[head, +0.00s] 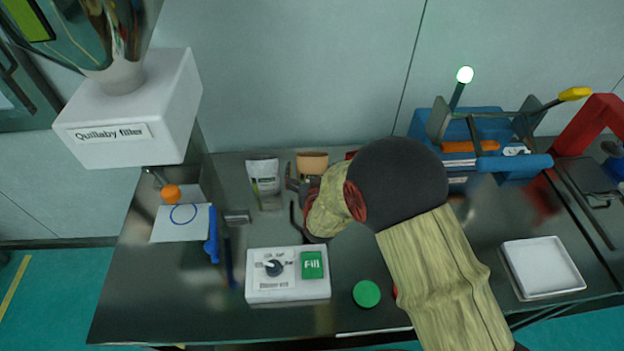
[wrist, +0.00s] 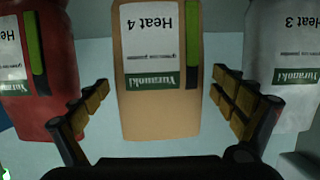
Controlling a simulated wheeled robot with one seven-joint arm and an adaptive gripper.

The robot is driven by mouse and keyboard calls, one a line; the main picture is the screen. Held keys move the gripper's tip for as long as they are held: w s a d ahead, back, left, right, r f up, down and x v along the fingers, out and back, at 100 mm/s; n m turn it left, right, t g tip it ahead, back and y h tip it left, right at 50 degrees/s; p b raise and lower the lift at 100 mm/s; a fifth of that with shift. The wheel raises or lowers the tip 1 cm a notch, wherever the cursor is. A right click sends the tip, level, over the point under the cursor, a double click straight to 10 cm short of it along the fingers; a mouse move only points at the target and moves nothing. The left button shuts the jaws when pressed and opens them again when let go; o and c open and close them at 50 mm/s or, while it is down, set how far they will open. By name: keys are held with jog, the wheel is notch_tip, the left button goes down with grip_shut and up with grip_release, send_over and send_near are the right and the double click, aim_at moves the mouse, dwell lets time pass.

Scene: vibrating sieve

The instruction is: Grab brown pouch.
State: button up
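The brown pouch (wrist: 140,113) stands in the middle of the wrist view, with a white "Heat 4" label that appears upside down. My gripper (wrist: 158,95) is open, with one finger on each side of the pouch and gaps between the fingers and its sides. In the head view the top of the brown pouch (head: 312,162) shows at the back of the table, its lower part hidden behind my gripper (head: 297,188) and arm.
A white pouch (head: 264,180) labelled "Heat 3" (wrist: 283,60) stands to one side, and a red pouch (wrist: 45,80) to the other. A control box (head: 287,274) with a green "Fill" button sits in front. A white tray (head: 507,270) lies at the right.

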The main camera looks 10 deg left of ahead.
jog(key=shift+c, duration=1.3)
jog(key=c, duration=1.5)
